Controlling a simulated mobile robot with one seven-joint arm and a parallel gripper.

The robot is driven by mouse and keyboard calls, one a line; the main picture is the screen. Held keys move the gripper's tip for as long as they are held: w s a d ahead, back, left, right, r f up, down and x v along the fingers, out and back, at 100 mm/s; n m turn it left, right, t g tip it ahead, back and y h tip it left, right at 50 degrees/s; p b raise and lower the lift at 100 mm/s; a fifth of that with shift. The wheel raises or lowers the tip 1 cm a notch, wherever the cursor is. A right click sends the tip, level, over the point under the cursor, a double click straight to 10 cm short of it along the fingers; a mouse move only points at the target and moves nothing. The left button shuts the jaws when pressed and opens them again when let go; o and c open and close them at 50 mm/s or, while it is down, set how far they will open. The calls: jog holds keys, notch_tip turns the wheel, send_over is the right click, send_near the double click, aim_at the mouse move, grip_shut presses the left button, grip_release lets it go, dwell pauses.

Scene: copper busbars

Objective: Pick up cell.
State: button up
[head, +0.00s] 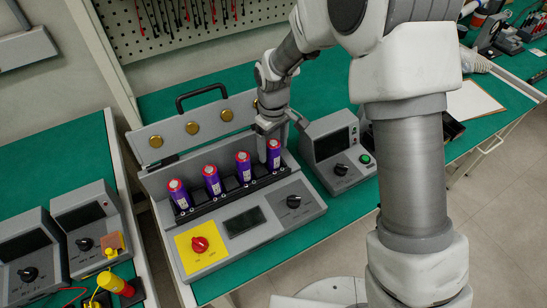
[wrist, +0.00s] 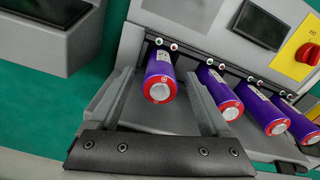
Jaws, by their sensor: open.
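Several purple cells with red tops stand in a row in the grey tester (head: 240,244). The rightmost cell (head: 274,157) is by my gripper (head: 266,143), which points down at it from above. In the wrist view the two fingers of my gripper (wrist: 160,78) are spread apart, with one purple cell (wrist: 159,68) between them. A gap shows on each side of that cell. The other cells (head: 243,168), (head: 212,181) and (head: 179,196) stand further left in the head view.
The tester has a raised lid with brass discs (head: 191,128) behind the cells, and a red knob on a yellow plate (head: 199,245) at its front. A grey meter box (head: 335,150) stands close on the right. Green bench top is clear behind it.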

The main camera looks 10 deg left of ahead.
notch_tip(320, 180, down, 2)
jog(key=shift+f, duration=0.25)
grip_shut()
dwell(0.3)
